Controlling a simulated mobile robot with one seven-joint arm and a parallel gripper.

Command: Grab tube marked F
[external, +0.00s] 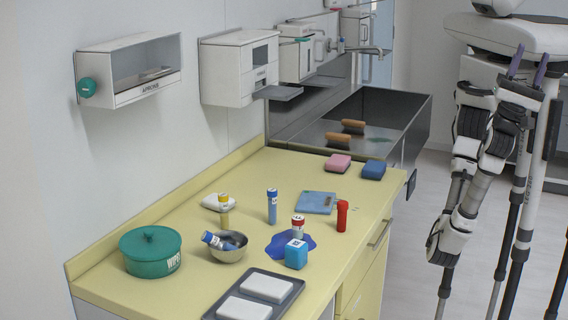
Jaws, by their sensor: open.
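Several tubes stand or lie on the yellow counter (190,262); their letters are too small to read, so I cannot tell which is marked F. A blue tube (272,208) and a yellowish tube (224,203) stand upright. Another blue tube (214,240) leans in a metal bowl (231,254). A red-topped tube with a white label (298,227) stands behind a blue cube (296,255). A red tube (342,216) stands near the counter's right edge. My gripper (529,62) is raised at the right, well away from the counter, its purple fingers apart and empty.
A green lidded pot (150,252) stands at the left and a grey tray with white blocks (292,294) at the front. Pink (338,163) and blue (373,170) sponges lie near the sink (408,134). Wall dispensers (240,70) hang above.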

